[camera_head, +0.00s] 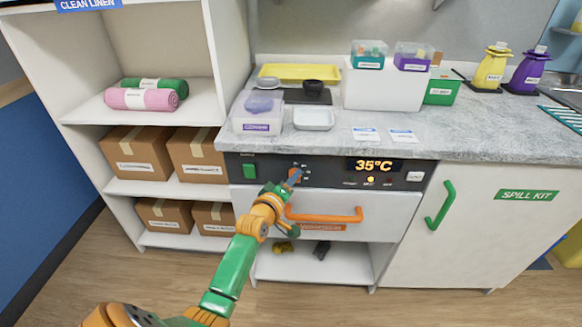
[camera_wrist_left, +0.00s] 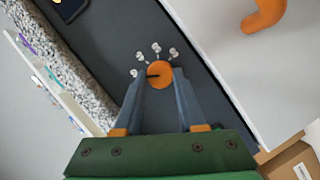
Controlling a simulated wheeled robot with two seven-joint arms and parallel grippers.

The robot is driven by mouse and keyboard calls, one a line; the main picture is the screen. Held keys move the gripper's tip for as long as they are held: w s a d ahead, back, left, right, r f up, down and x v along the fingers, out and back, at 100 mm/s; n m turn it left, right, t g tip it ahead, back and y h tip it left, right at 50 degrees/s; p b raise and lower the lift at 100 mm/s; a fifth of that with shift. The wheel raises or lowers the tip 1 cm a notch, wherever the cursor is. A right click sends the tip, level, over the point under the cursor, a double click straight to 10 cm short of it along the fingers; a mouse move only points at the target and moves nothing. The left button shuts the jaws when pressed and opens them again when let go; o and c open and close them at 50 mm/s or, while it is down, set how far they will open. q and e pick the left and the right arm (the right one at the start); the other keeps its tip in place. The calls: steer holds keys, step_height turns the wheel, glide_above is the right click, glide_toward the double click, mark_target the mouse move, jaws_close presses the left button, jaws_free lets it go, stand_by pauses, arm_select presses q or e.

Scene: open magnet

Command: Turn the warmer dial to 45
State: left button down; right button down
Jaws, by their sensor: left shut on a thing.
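The warmer dial (camera_head: 295,174) is a small orange knob on the dark control panel. In the left wrist view the dial (camera_wrist_left: 160,73) is round, with a black pointer line toward the left-most of several pale marks around it. My left gripper (camera_head: 289,184) is at the dial, with its grey-blue fingers on either side of it; in the wrist view the gripper (camera_wrist_left: 158,80) is shut on the dial. The warmer display (camera_head: 375,165) reads 35°C in amber. The mark labels are too small to read. My right gripper is not in view.
A green switch (camera_head: 249,171) sits left of the dial. An orange drawer handle (camera_head: 325,215) runs just below the panel. The counter (camera_head: 335,140) above holds trays and bins. A shelf unit (camera_head: 150,188) with boxes stands at the left; a green-handled cabinet (camera_head: 470,220) is at the right.

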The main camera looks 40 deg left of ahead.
arm_select(q)
steer(key=shift+w+d+r+m+g+y+p, duration=0.15)
steer(key=shift+m+g+y+p, duration=0.6)
steer(key=shift+m+p, duration=0.75)
steer(key=shift+d+f+m+g+y+p, duration=0.15)
steer(key=shift+m+g+y+p, duration=0.6)
steer(key=shift+m+p, duration=0.75)
steer(key=shift+r+m, duration=0.15)
steer(key=shift+m, duration=0.15)
steer(key=shift+c, duration=2.4)
jaws_free()
